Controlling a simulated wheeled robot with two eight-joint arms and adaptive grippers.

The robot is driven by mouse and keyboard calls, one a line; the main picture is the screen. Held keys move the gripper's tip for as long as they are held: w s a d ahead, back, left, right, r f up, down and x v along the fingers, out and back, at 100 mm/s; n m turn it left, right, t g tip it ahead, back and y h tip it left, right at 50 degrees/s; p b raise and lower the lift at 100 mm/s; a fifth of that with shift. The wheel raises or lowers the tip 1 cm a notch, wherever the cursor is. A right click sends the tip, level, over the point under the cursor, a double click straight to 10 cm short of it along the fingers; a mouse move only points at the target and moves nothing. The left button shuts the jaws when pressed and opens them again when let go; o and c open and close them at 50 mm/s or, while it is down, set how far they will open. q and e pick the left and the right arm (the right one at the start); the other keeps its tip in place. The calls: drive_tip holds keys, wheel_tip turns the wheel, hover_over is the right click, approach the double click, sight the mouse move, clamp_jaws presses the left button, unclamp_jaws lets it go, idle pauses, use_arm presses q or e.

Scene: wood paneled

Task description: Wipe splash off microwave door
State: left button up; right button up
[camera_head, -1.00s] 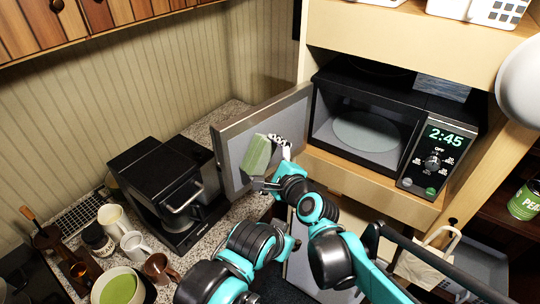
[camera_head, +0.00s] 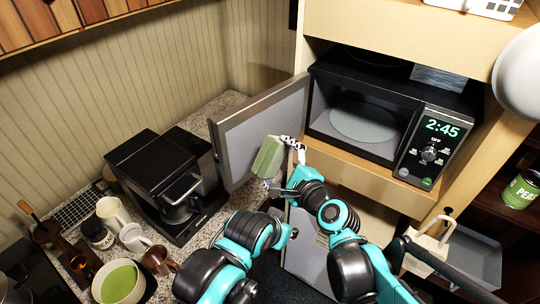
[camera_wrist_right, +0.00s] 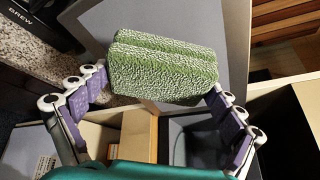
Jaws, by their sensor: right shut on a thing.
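The microwave (camera_head: 375,110) sits in a wooden shelf, its door (camera_head: 255,125) swung open to the left with the grey inner face showing. My right gripper (camera_head: 282,165) is shut on a green rough sponge (camera_head: 268,157), held in front of the lower right part of that inner face. In the right wrist view the sponge (camera_wrist_right: 165,68) is between the two purple-padded fingers, with the grey door panel (camera_wrist_right: 195,20) behind it. I cannot tell whether it touches the panel. No splash can be made out. My left arm's links show below, but its gripper cannot be seen.
A black coffee maker (camera_head: 170,185) stands on the counter left of the door. Several mugs and a green-filled bowl (camera_head: 118,284) are at lower left. A grey bin (camera_head: 470,255) and a green can (camera_head: 522,190) are at right.

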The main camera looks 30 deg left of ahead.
drive_tip(key=shift+d, duration=0.15)
drive_tip(key=shift+s+d, duration=0.2)
drive_tip(key=shift+d, duration=0.55)
drive_tip(key=shift+s+d, duration=0.2)
drive_tip(key=shift+d, duration=0.5)
drive_tip(key=shift+a, duration=0.1)
